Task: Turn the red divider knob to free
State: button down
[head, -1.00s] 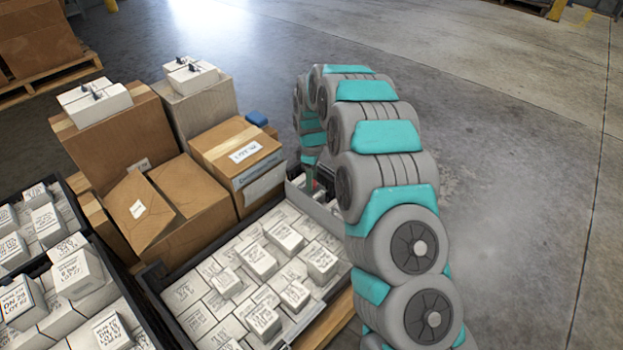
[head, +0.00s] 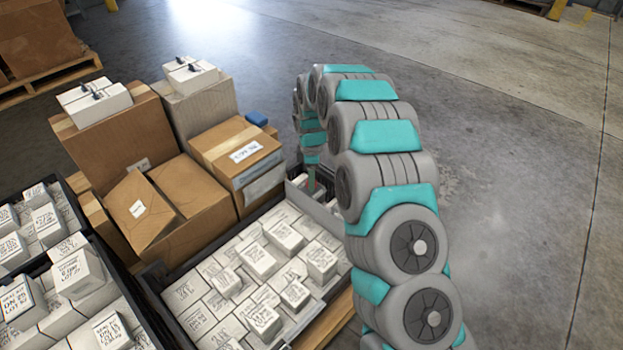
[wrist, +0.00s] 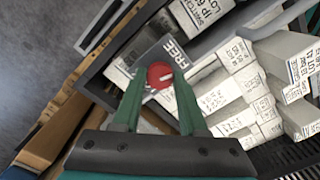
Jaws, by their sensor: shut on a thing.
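The red divider knob (wrist: 160,75) is round with a pale pointer line. It sits in front of a dark plate (wrist: 150,56) that reads FREE. The line points toward the right of the wrist view, and I cannot tell whether it lines up with the word. My gripper (wrist: 158,82) has its two green fingers on either side of the knob, shut on it. In the head view my gripper (head: 311,180) reaches down at the far right corner of the carton tray, and the knob is hidden there.
A dark tray (head: 152,280) of white labelled cartons lies on a wooden pallet (head: 328,322). Brown boxes (head: 236,160) stand behind it, with a blue item (head: 256,118) nearby. More carton trays are at the left. The floor at the right is clear.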

jog(key=shift+c, duration=2.2)
grip_release()
jog(key=shift+r, duration=3.9)
jog(key=shift+s+r, duration=0.1)
jog(key=shift+r, duration=0.05)
jog(key=s+d+r+m+g+p, duration=0.1)
jog(key=s+d+r+m, duration=0.3)
jog(key=s+r, duration=0.55)
jog(key=s+d+r+m+p, duration=0.1)
jog(key=s+d+r+m, duration=0.45)
jog(key=s, duration=0.75)
jog(key=s+d+r+m+p, duration=0.1)
jog(key=s+m, duration=0.3)
jog(key=s, duration=0.8)
jog(key=s+d+r+m+p, duration=0.1)
jog(key=s+d+m, duration=0.2)
jog(key=s, duration=0.9)
jog(key=shift+s+r+m+g, duration=0.25)
jog(key=shift+m+g, duration=0.15)
jog(key=shift+m, duration=0.25)
